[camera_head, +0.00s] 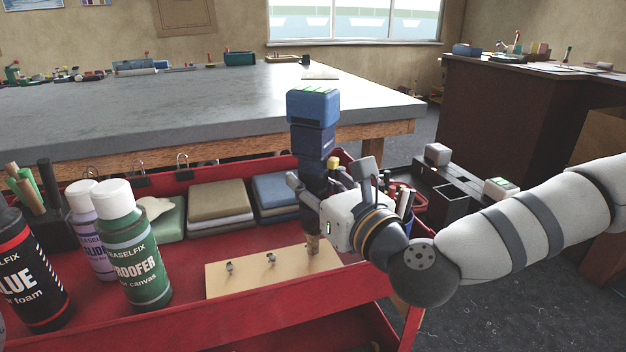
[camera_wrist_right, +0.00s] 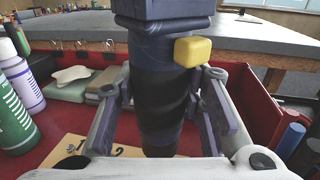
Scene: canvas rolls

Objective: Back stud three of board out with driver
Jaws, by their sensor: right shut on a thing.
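The pale wooden board (camera_head: 245,281) lies on the red cart's top. Two studs stand up from it, one at the left (camera_head: 230,267) and one in the middle (camera_head: 270,258). The driver (camera_head: 313,140), blue and dark with a yellow button (camera_wrist_right: 193,50), stands upright over the board's right end. Its bit end (camera_head: 313,243) is down at the board; a third stud there is hidden, and I cannot tell whether the bit is seated. My right gripper (camera_head: 314,190) is shut around the driver's dark grip, one finger on each side in the right wrist view.
Green (camera_head: 135,260), purple (camera_head: 88,215) and black (camera_head: 30,275) bottles stand left of the board. Folded cloths (camera_head: 220,200) lie behind it. A black tray (camera_head: 450,190) is at the right. The grey table (camera_head: 210,110) is beyond the cart.

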